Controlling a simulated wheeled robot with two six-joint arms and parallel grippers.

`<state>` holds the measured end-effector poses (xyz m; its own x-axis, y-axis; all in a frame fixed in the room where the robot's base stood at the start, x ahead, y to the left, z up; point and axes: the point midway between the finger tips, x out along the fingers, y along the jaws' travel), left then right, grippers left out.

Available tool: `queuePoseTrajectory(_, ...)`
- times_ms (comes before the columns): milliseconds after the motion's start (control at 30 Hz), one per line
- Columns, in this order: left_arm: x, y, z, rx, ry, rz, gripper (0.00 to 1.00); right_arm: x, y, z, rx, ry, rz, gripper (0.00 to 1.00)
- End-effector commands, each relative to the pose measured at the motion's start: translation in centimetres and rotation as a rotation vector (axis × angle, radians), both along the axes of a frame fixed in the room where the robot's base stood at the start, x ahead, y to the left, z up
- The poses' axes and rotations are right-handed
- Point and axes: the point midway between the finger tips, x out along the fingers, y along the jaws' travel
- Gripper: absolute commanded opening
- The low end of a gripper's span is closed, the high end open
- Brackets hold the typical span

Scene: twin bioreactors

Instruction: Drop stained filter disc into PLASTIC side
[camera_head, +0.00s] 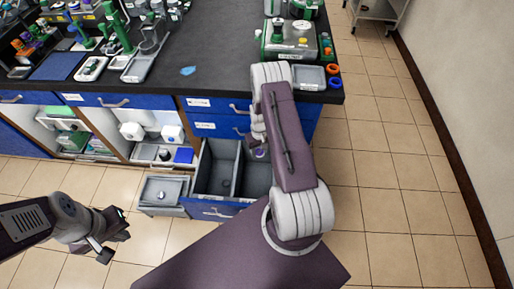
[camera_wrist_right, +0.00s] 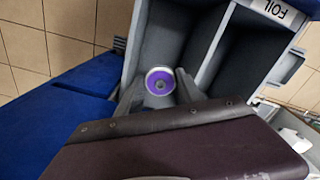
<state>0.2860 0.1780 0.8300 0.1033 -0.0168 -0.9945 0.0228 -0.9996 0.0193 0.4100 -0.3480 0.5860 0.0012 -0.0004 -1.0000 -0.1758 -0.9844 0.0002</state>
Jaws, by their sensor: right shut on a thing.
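The stained filter disc (camera_wrist_right: 160,81) is purple with a pale rim and centre. My right gripper (camera_wrist_right: 158,88) is shut on it, with a finger on each side, above one compartment of an open drawer. In the head view a small bit of the disc (camera_head: 260,153) shows beside my right arm, over the right compartment. The drawer (camera_head: 218,207) has two grey compartments with a divider between them. In the wrist view the other compartment is labelled FOIL (camera_wrist_right: 278,10); no label shows for the one under the disc. My left gripper (camera_head: 113,236) looks open and empty, over the floor at lower left.
The dark bench top (camera_head: 215,45) carries a blue piece (camera_head: 188,71), lab gear and a grey tray (camera_head: 308,77).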

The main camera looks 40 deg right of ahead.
Motion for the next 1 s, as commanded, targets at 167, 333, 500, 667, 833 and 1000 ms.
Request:
queuePoseTrajectory(167, 0.0, 0.0, -1.9, 0.0, 0.0, 0.0, 0.0, 0.0, 0.0, -2.2, 0.0, 0.001, 0.0, 0.06)
queuePoseTrajectory(333, 0.0, 0.0, -4.1, 0.0, 0.0, 0.0, 0.0, 0.0, 0.0, -4.7, 0.0, 0.001, 0.0, 0.06)
queuePoseTrajectory(500, 0.0, 0.0, -5.0, 0.0, 0.0, 0.0, 0.0, 0.0, 0.0, -5.9, 0.0, 0.001, 0.0, 0.06)
queuePoseTrajectory(667, 0.0, 0.0, -4.8, 0.0, 0.0, 0.0, 0.0, 0.0, 0.0, -5.8, 0.0, 0.001, 0.0, 0.06)
queuePoseTrajectory(833, 0.0, 0.0, -4.8, 0.0, 0.0, 0.0, 0.0, 0.0, 0.0, -5.7, 0.0, 0.001, 0.0, 0.69)
queuePoseTrajectory(1000, 0.0, 0.0, -4.8, 0.0, 0.0, 0.0, 0.0, 0.0, 0.0, -5.7, 0.0, 0.001, 0.0, 0.69)
